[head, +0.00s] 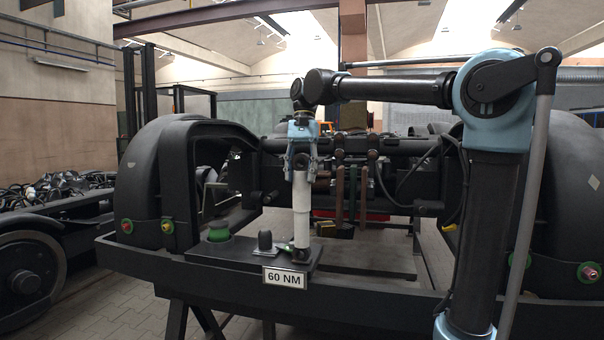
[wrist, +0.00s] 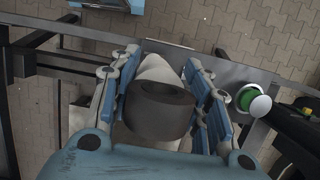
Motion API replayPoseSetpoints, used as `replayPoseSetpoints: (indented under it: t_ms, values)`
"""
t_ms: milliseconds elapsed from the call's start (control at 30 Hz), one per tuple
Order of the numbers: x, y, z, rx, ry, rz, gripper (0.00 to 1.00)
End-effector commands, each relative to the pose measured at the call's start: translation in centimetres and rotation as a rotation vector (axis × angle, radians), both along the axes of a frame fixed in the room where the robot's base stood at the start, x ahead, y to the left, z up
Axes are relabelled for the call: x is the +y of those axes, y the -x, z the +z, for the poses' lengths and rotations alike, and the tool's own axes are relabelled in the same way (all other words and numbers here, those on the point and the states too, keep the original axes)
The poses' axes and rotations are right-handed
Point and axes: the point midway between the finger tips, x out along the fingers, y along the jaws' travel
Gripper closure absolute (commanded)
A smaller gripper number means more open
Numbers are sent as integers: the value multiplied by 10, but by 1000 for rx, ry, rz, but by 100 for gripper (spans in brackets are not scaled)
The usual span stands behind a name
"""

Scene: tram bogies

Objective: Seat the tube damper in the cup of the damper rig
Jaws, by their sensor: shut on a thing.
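My gripper (head: 302,150) is shut on the dark upper end of the tube damper (head: 301,205). The damper has a long white body and stands about upright below my gripper in the head view. In the wrist view its dark round end (wrist: 160,108) sits between the blue-and-grey fingers, with part of the white body beyond. The damper's lower end is at the right part of the rig's dark base plate (head: 240,255). The cup does not show clearly, and I cannot tell whether the lower end is inside it.
A "60 NM" sign (head: 284,277) is on the front edge. The bogie frame's cross beam and hoses (head: 415,160) lie behind, and wheels flank both sides.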

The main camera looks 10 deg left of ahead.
Motion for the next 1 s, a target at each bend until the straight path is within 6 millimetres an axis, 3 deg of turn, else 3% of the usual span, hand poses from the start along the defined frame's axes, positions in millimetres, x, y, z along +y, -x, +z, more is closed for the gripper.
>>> replayPoseSetpoints:
  t_ms: [133,167,233,267,667,833,1000]
  values:
    - [0,0,-2,0,0,0,100]
    - [0,0,-3,0,0,0,55]
    - [0,0,-3,0,0,-1,39]
    - [0,0,-3,0,0,-1,36]
    - [-1,-1,-1,0,0,-1,36]
    - [-1,-7,17,0,0,-1,36]
    - [0,-13,49,0,0,-1,36]
